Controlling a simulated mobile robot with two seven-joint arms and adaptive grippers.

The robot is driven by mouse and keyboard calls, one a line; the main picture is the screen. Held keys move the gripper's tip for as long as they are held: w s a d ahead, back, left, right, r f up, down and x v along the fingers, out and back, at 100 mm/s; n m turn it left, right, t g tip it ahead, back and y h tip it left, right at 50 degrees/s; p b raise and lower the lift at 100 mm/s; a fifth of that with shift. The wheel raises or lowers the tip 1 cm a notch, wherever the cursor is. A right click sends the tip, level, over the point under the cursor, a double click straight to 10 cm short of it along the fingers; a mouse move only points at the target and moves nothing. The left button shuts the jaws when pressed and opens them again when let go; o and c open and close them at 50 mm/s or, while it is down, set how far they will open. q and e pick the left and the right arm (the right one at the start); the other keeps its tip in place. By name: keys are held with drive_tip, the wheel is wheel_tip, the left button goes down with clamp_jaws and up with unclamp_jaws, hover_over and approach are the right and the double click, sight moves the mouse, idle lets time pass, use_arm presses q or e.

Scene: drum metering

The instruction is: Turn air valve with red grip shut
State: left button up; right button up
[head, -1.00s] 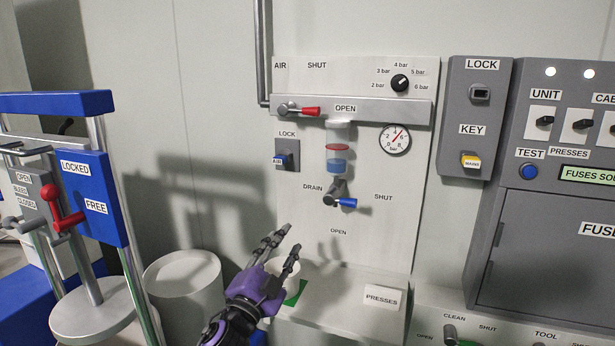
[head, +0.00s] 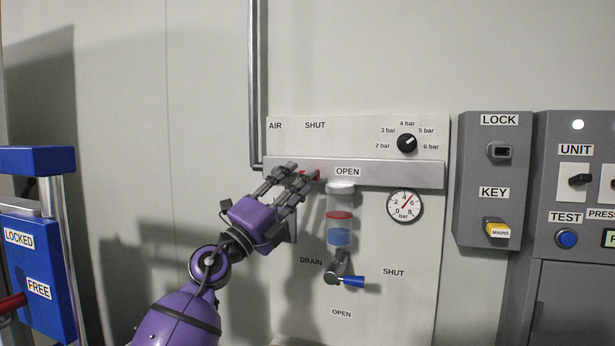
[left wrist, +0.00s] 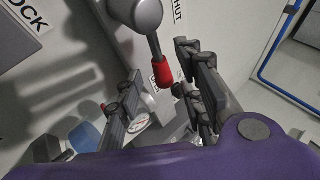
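The air valve's red grip (head: 314,174) shows just past my left fingertips on the grey bar, beside the OPEN label (head: 347,172). The SHUT label (head: 315,125) is above it. My fingers hide most of the lever in the head view. My left gripper (head: 299,174) is in front of the valve, its fingers spread. In the left wrist view the red grip (left wrist: 167,70) and its metal lever lie between the open fingers, closer to the right-hand finger. I cannot tell whether that finger touches it. My right gripper is in neither view.
Below are a bowl with blue contents (head: 340,232) and a blue-gripped drain lever (head: 350,281). A gauge (head: 404,205) and pressure knob (head: 407,142) are to the right. A vertical pipe (head: 254,80) runs above left. A grey lock box (head: 482,180) stands further right.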

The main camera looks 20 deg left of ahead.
use_arm(q)
drive_tip(key=shift+x, duration=1.75)
drive_tip(key=shift+f, duration=0.1)
clamp_jaws()
